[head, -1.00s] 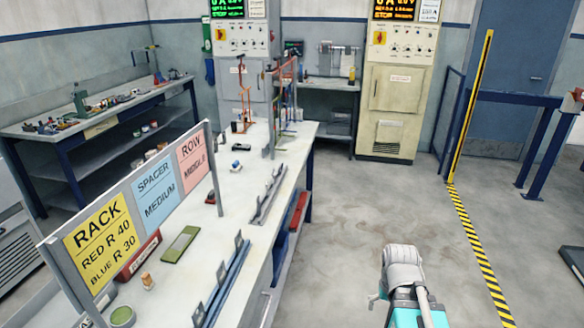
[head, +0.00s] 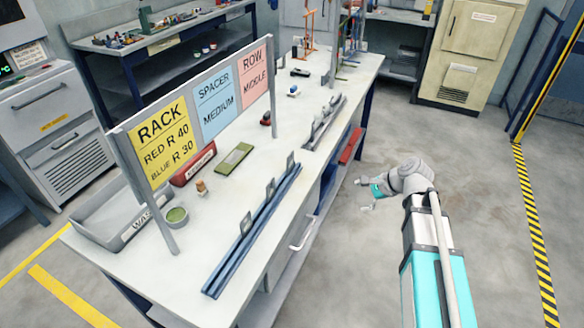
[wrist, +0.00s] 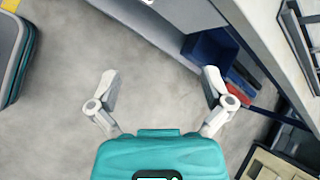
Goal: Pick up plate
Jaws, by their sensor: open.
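My gripper (head: 363,195) is open and empty, off the right side of the bench, over the floor. In the wrist view its two fingers (wrist: 161,74) stand wide apart with bare floor between them. A grey rail rack (head: 322,126) with upright pieces lies farther back. A flat olive-green piece (head: 234,158) lies left of the blue rack. I cannot tell which of these the task calls the plate.
A blue bin (wrist: 208,50) shows below the bench top. Floor right of the bench is clear.

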